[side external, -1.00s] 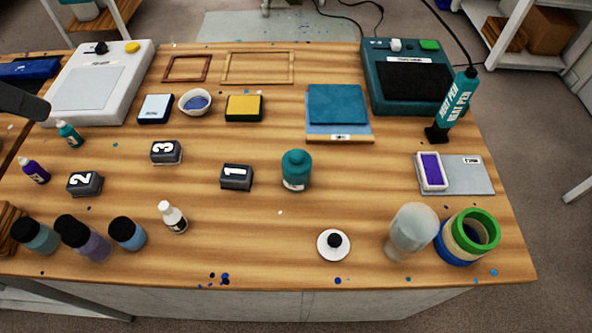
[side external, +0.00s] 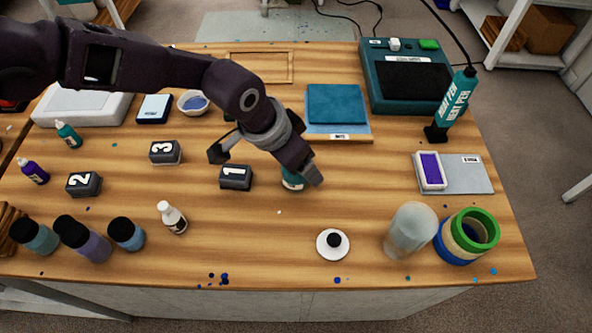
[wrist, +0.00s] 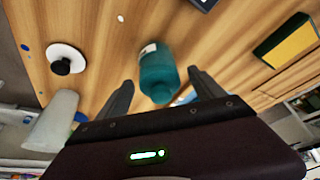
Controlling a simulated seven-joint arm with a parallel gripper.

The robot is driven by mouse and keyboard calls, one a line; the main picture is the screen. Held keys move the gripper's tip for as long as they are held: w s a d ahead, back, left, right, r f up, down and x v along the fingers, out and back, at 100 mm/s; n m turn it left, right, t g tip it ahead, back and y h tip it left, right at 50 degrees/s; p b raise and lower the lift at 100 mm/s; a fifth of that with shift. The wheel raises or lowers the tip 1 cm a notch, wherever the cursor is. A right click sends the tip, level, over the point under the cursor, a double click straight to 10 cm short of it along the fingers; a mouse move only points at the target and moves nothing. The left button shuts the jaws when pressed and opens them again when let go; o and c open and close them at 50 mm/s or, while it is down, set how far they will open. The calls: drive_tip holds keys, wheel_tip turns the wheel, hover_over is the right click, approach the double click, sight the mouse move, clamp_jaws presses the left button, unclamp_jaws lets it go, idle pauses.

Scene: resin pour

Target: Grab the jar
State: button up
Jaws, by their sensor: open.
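The teal jar (side external: 291,182) with a pale label stands near the middle of the wooden table. In the side view, my gripper (side external: 308,174) hides its top and right side. In the wrist view, the jar (wrist: 157,66) lies ahead, in the space between the two dark fingers of my gripper (wrist: 160,80). The fingers are spread and empty, one on each side of the jar's line. I cannot tell how far the fingertips are from the jar.
A dark block marked 1 (side external: 236,178) stands just left of the jar. A white disc with a black knob (side external: 333,244), a translucent cup (side external: 411,230) and stacked tape rolls (side external: 466,236) lie toward the front right. The table right of the jar is clear.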

drive_tip(key=c, duration=1.7)
clamp_jaws()
drive_tip(key=shift+r, duration=0.15)
